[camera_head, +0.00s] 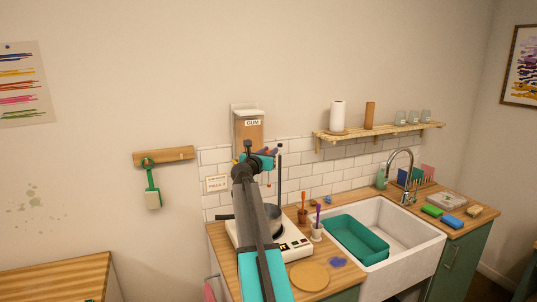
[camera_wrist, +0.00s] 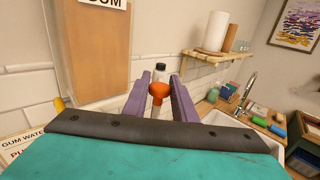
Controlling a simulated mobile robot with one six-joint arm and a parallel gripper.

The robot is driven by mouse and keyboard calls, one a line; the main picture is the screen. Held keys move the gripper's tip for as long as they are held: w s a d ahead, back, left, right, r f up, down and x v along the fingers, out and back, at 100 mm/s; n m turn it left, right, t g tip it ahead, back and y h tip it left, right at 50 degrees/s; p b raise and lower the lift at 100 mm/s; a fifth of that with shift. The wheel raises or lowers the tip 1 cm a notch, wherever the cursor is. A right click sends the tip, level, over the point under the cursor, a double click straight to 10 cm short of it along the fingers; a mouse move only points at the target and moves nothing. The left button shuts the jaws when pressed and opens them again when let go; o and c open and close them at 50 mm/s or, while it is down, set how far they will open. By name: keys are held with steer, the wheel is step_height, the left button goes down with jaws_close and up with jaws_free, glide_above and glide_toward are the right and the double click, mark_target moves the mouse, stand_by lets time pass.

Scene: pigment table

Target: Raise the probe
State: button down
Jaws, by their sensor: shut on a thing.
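My gripper (camera_wrist: 160,88) has its two purple fingers on either side of a rounded orange-red piece in the wrist view, which I take to be the probe's knob (camera_wrist: 159,91). The gripper is shut on it. Just behind the knob is a grey post with a black top (camera_wrist: 160,70). In the head view my gripper (camera_head: 268,154) is beside a thin dark upright rod (camera_head: 280,172) over the hotplate. A dark pot (camera_head: 270,217) sits on the white hotplate (camera_head: 292,244). The probe's lower end is too small or hidden to tell apart.
A wall dispenser marked GUM (camera_head: 249,130) is close behind my gripper. A wooden shelf (camera_head: 380,130) is to the right. A white sink (camera_head: 415,238) with a teal tub (camera_head: 354,242) is at the right. Two small cups with tools and a round wooden board (camera_head: 309,276) are near the hotplate.

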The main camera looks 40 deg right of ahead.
steer(key=shift+w+r, duration=0.1)
steer(key=shift+r, duration=0.3)
steer(key=c, duration=1.5)
jaws_free()
steer(key=shift+f, duration=0.1)
steer(key=shift+a+f, duration=0.1)
steer(key=shift+a, duration=0.05)
steer(key=b+v, duration=0.4)
steer(key=v, duration=0.9)
steer(key=shift+a, duration=0.25)
